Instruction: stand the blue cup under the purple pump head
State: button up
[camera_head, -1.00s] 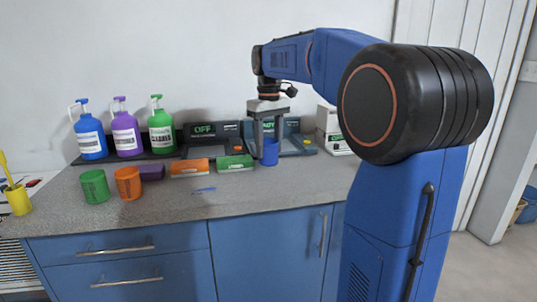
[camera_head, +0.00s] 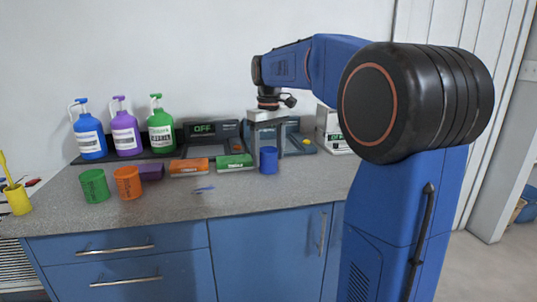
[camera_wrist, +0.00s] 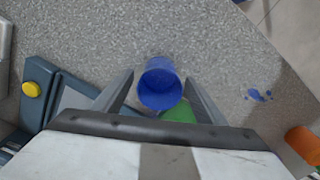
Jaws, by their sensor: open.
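The blue cup (camera_head: 269,161) stands on the grey counter, right of the green box. My gripper (camera_head: 267,150) points down over it, fingers open. In the wrist view the blue cup (camera_wrist: 160,85) sits between the two open fingers (camera_wrist: 158,92), its mouth showing, with a gap on each side. The purple pump head (camera_head: 119,98) tops the purple bottle (camera_head: 125,135) at the back left, between the blue and green bottles. The counter spot in front of the purple bottle holds a purple block (camera_head: 151,171) and an orange cup (camera_head: 128,182).
A green cup (camera_head: 94,186) stands beside the orange one. Orange (camera_head: 189,167) and green (camera_head: 234,162) boxes lie before dark scales. A yellow cup (camera_head: 18,199) is at far left. A blue spill (camera_head: 204,189) marks the counter; the front middle is otherwise clear.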

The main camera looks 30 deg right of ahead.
notch_tip(320, 180, up, 12)
jog(key=shift+r, duration=0.15)
dwell(0.4)
jog(key=s+a+f+t, duration=0.1)
jog(key=s+a+f, duration=0.2)
jog(key=s+f, duration=0.2)
jog(key=s+a+f+m+t, duration=0.1)
jog(key=s+a+f, duration=0.3)
jog(key=s, duration=0.6)
jog(key=shift+s+f, duration=0.35)
jog(key=shift+f, duration=0.4)
jog(key=shift+o, duration=0.3)
jog(key=s+a+f+m+t, duration=0.1)
jog(key=s+a+f+t, duration=0.1)
jog(key=s+f, duration=1.2)
notch_tip(320, 180, down, 3)
jog(key=shift+a+f+t, duration=0.1)
jog(key=shift+a+t, duration=0.2)
jog(key=shift+a, duration=0.35)
jog(key=shift+s+f, duration=0.25)
jog(key=shift+f, duration=0.1)
jog(key=shift+d, duration=0.1)
